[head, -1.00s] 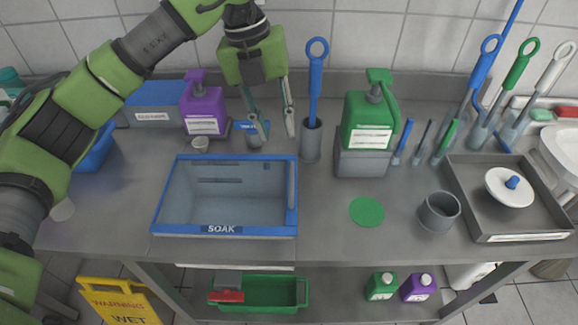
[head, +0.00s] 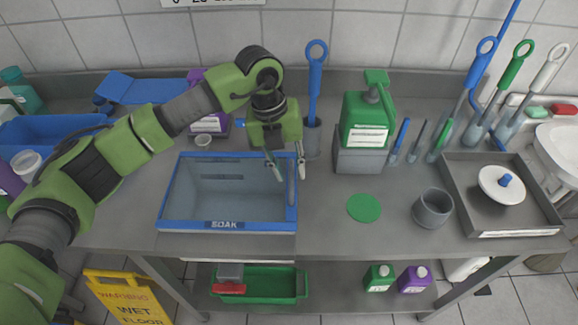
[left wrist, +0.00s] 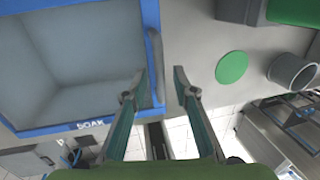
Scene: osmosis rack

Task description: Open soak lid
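The soak tub (head: 228,226), grey inside with a blue rim and a SOAK label at its front, stands on the steel counter. A clear lid seems to cover it, but I cannot tell the pane from the opening. My left gripper (head: 288,172) is open and empty, pointing down by the handle's far end. In the left wrist view its fingertips (left wrist: 160,86) appear on either side of the handle's near end; contact is not visible. My right gripper is out of view.
A green pump bottle (head: 366,120) and a grey cup holding a blue-handled brush (head: 316,85) stand behind, to the right. A green disc (head: 364,208), a grey cup (head: 432,208) and a steel tray (head: 470,212) lie right. Bare counter separates tub and disc.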

